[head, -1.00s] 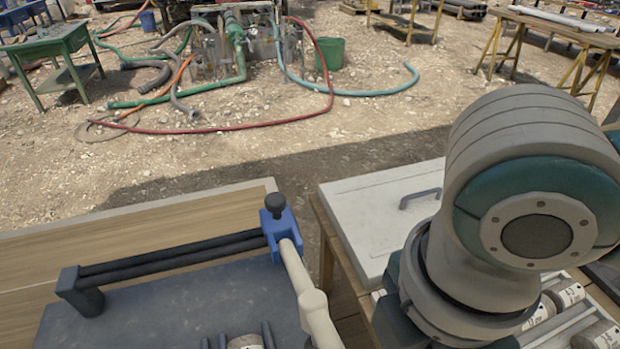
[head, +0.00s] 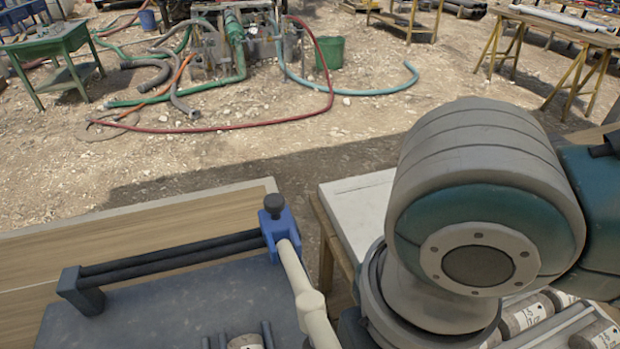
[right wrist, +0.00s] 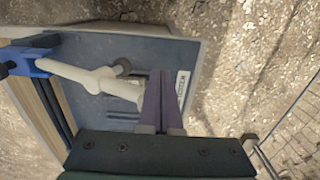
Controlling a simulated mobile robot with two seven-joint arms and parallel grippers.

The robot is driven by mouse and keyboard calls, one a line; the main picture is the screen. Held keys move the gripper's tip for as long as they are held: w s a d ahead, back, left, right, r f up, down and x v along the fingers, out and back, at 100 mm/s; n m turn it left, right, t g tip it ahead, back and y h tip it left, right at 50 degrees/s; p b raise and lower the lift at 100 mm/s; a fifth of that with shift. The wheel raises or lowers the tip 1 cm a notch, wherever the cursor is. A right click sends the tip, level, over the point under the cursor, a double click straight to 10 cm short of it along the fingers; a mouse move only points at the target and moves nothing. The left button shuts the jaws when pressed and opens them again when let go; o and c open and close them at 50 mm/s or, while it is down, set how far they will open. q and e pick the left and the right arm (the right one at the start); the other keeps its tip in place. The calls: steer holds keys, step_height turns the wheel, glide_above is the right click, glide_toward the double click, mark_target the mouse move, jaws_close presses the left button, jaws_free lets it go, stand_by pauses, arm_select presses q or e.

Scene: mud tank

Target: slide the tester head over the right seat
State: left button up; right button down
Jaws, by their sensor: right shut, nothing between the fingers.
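The blue tester head (head: 283,232), with a black knob on top, sits at the right end of two dark parallel rails (head: 170,255). A cream lever (head: 305,295) runs from it toward me over the dark base plate (head: 180,310). A pale core piece (head: 245,342) shows at the bottom edge between short dark pegs, partly cut off. In the right wrist view the tester head (right wrist: 45,65) is at the left. My right gripper (right wrist: 163,74) is shut and empty beside the lever's thick end (right wrist: 125,90); I cannot tell if they touch. My left gripper is out of view.
A white-topped table (head: 360,215) stands right of the tester, across a gap. Labelled cores (head: 525,315) lie in a tray at the lower right, partly behind my right arm. Hoses (head: 230,127) lie on the gravel beyond.

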steer(key=shift+s+a, duration=0.25)
steer(key=shift+a, duration=0.45)
steer(key=shift+s+a, duration=0.3)
steer(key=shift+a, duration=0.4)
steer(key=shift+s+a, duration=0.25)
steer(key=shift+a, duration=0.45)
steer(key=shift+s+a, duration=0.7)
steer(key=shift+a, duration=1.35)
step_height(320, 180, up, 10)
steer(key=w+d+p, duration=0.1)
steer(key=d+p, duration=0.2)
steer(key=p, duration=0.9)
steer(key=shift+p, duration=0.35)
